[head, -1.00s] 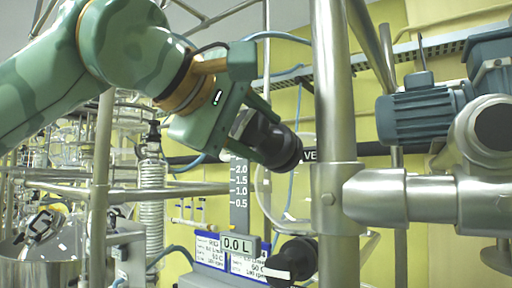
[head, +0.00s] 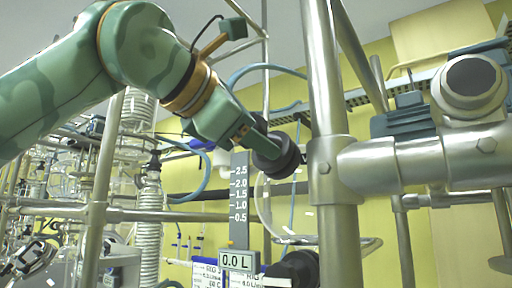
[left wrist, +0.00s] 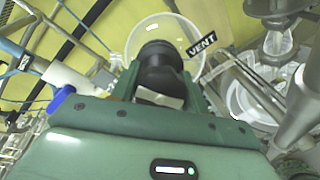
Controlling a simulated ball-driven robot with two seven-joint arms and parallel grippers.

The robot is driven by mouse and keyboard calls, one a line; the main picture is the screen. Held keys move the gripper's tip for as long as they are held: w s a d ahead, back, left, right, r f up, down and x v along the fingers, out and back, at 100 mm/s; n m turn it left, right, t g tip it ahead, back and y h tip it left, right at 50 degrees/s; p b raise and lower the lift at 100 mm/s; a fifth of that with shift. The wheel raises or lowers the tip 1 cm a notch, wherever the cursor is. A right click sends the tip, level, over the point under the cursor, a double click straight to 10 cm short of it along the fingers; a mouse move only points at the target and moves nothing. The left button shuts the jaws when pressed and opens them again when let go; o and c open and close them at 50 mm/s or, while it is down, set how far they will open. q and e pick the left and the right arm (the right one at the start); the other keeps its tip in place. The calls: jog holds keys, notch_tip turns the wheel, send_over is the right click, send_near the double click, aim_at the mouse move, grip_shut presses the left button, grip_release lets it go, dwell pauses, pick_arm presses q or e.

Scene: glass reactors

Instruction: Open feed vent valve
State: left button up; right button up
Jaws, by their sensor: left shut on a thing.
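The feed vent valve shows as a black round knob (head: 277,157) left of the steel post in the head view. It also shows between my fingers in the left wrist view (left wrist: 162,62), with a black VENT label (left wrist: 202,45) beside it. My left gripper (head: 262,145) is shut on this knob, one finger on each side in the left wrist view (left wrist: 160,85). The label is almost wholly hidden in the head view. The valve's inner position cannot be seen. My right gripper is not in view.
A vertical steel post (head: 332,110) with a clamp and thick horizontal pipe stands close right of the knob. A clear glass vessel (head: 272,210) and a level scale (head: 239,200) with a 0.0 L display (head: 238,260) are below. Another black knob (head: 297,268) sits lower down.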

pick_arm(q)
jog(key=n+b, duration=0.1)
jog(key=n, duration=0.2)
jog(key=n+b, duration=0.2)
jog(key=n, duration=0.1)
jog(key=shift+f+t, duration=0.2)
jog(key=shift+t, duration=0.1)
jog(key=n+y+b, duration=0.1)
jog(key=n+b, duration=0.1)
jog(key=n, duration=0.2)
jog(key=shift+w+n, duration=0.1)
jog(key=shift+n, duration=0.3)
jog(key=n+b, duration=0.1)
jog(key=n, duration=0.3)
jog(key=shift+n+t+b, duration=0.3)
jog(key=shift+n+b, duration=0.05)
jog(key=shift+n, duration=0.05)
jog(key=n+y+b, duration=0.1)
jog(key=n, duration=1)
jog(key=shift+n+y+b, duration=0.3)
jog(key=shift+y+b, duration=0.1)
jog(key=n, duration=0.5)
jog(key=n+g, duration=0.1)
jog(key=n, duration=1)
jog(key=shift+n+g, duration=0.3)
jog(key=shift+g, duration=0.1)
